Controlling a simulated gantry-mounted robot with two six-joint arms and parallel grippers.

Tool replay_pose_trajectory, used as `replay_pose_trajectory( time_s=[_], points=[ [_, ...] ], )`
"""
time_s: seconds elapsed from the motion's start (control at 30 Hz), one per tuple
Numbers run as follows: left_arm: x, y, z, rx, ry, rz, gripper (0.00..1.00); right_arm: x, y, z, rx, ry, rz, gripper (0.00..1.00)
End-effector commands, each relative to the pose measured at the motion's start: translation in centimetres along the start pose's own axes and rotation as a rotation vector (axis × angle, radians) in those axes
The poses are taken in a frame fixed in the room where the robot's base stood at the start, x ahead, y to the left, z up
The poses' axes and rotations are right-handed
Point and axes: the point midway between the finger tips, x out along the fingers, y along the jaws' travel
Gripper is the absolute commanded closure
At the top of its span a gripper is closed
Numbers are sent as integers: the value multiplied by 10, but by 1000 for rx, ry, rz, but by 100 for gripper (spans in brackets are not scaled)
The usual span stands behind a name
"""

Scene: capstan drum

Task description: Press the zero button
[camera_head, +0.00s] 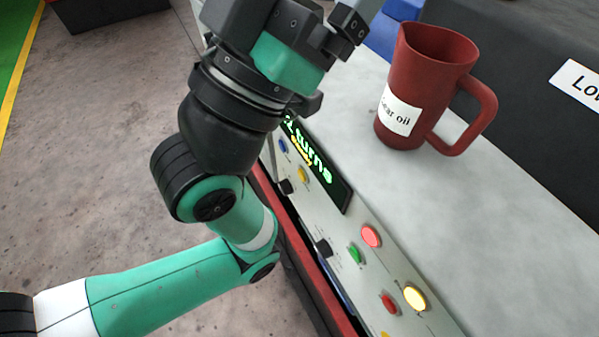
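A control panel (335,222) slants along the front of the grey-topped bench. It carries a blue button (283,146), a yellow button (303,175), a green button (354,253) and a red button (389,303). Their labels are too small to read, so I cannot tell which is the zero button. A dark display (318,172) shows green text ending in "turns", partly hidden by my arm. My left gripper (350,22) is at the top edge, beyond the panel's buttons and apart from them. Its fingertips are cut off or unclear. My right gripper is out of view.
A red jug (428,85) labelled "Gear oil" stands on the bench top (470,215). A red lamp (371,236), a lit yellow lamp (414,297) and black knobs (323,247) are also on the panel. A dark block (530,110) stands behind the jug.

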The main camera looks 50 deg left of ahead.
Motion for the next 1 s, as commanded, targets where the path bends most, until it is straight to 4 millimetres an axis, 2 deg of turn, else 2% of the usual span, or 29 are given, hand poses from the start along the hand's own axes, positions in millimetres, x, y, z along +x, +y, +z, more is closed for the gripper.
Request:
replay_pose_trajectory(
  time_s=[0.17, 0.67, 0.7, 1.0],
  points=[
    [0, 0, 0, 0, 0, 0, 7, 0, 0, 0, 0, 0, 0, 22],
    [0, 0, 0, 0, 0, 0, 97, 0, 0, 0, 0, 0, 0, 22],
    [0, 0, 0, 0, 0, 0, 100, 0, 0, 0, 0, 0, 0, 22],
    [0, 0, 0, 0, 0, 0, 100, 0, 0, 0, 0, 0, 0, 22]
  ],
)
